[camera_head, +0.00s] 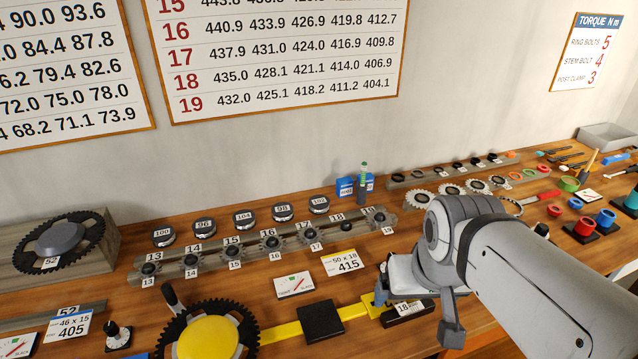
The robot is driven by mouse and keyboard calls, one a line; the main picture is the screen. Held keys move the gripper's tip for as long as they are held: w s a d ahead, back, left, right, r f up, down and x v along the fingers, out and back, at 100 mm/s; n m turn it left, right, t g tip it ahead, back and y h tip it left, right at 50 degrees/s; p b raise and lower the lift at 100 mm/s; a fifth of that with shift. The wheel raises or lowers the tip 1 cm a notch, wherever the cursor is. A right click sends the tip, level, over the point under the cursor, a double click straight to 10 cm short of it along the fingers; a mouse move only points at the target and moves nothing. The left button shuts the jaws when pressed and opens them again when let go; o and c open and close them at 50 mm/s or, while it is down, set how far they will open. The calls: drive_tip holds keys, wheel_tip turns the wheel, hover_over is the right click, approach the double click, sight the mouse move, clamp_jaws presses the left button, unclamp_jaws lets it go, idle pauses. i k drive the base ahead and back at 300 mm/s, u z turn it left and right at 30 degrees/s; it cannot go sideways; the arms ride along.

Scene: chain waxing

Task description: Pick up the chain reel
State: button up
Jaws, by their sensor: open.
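Several dark round reels with number labels stand in a row along the back of the bench. They read 100 (163,237), 96 (204,228), 104 (243,219), 98 (283,212) and 102 (319,204). They look like chain reels, and the view does not show which one is meant. My gripper (416,314) is at the front right, pointing down with its fingers apart. It is well to the right of and nearer than the reels, over a small black block labelled 18. No reel is between its fingers, and my arm hides part of the bench.
A rack of numbered sprockets (205,263) runs in front of the reels. A yellow-centred chainring (208,338) and yellow bar (280,332) lie at the front. A blue box and green-capped tube (363,178) stand right of the reels. The wall is behind.

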sight(318, 205)
drive_tip(key=u, duration=1.35)
drive_tip(key=k, duration=0.95)
drive_tip(key=z, duration=0.7)
drive_tip(key=i, duration=1)
drive_tip(key=z, duration=0.05)
